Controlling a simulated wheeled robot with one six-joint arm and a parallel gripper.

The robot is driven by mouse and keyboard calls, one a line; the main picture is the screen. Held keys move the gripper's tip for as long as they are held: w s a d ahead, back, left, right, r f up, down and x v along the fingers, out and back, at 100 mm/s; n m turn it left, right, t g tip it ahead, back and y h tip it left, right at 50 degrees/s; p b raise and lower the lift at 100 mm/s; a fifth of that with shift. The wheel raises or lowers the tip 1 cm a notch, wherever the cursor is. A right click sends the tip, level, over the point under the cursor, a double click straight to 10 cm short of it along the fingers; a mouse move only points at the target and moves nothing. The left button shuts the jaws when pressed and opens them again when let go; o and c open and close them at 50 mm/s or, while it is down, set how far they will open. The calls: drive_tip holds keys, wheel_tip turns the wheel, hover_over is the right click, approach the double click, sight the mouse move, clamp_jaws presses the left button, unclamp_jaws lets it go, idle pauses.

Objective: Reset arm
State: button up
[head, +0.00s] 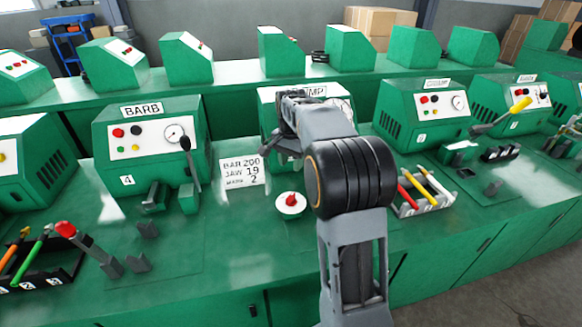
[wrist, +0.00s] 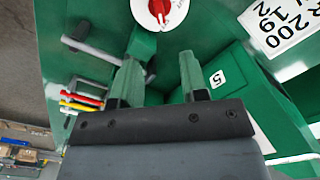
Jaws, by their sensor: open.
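My arm reaches up from the bottom of the head view, with my gripper (head: 284,147) in front of a green machine (head: 270,101) whose sign is partly hidden and ends in "MP". In the wrist view the two fingers of my gripper (wrist: 157,82) are apart, with nothing held between them. They are over that machine, whose label 5 (wrist: 217,78) shows beside the right finger. A red knob on a white disc (wrist: 158,9) is just beyond the fingertips; it also stands on the bench in the head view (head: 291,203).
A "BAR 200 JAW 19" card (head: 241,171) stands left of my arm. The BARB machine (head: 150,150), marked 4, has a raised lever. A tray with red and yellow handles (head: 424,207) is at right; another tool rack (head: 38,266) is at left.

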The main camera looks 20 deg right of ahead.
idle(0.6)
drive_tip(key=s+a+n+t+p, duration=0.1)
drive_tip(key=s+a+n, duration=0.4)
drive_tip(key=s, duration=0.6)
drive_tip(key=s+a+n+t+p, duration=0.2)
drive_tip(key=s+a+n, duration=0.4)
drive_tip(key=s, duration=0.5)
drive_tip(key=shift+s+n+t, duration=0.15)
drive_tip(key=shift+n+t, duration=0.15)
